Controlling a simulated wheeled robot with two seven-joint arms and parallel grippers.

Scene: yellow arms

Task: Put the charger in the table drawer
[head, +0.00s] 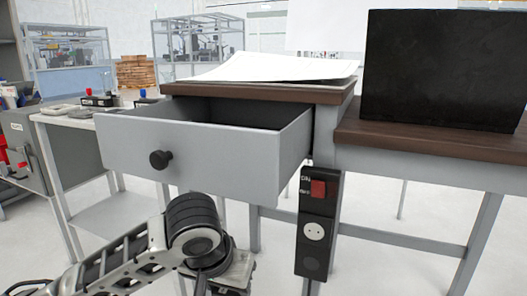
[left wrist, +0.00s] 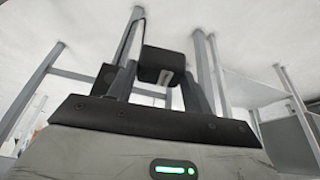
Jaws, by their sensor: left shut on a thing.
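The table drawer (head: 225,151) is pulled open in the head view, with a grey front, a round black knob and a dark inside, of which only a part shows. My left gripper (left wrist: 160,88) is shut on the charger (left wrist: 163,64), a small black block with a pale label, in the left wrist view. A dark cable seems to run up from near it. In the head view my left wrist is low, in front of and below the drawer, and the charger cannot be made out there. My right gripper is in neither view.
A black power strip (head: 316,222) with a red switch and a socket hangs on the table leg, right of the drawer. White paper (head: 275,66) lies on the tabletop above the drawer. A large black box (head: 440,70) stands at right. A side bench (head: 75,117) is at left.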

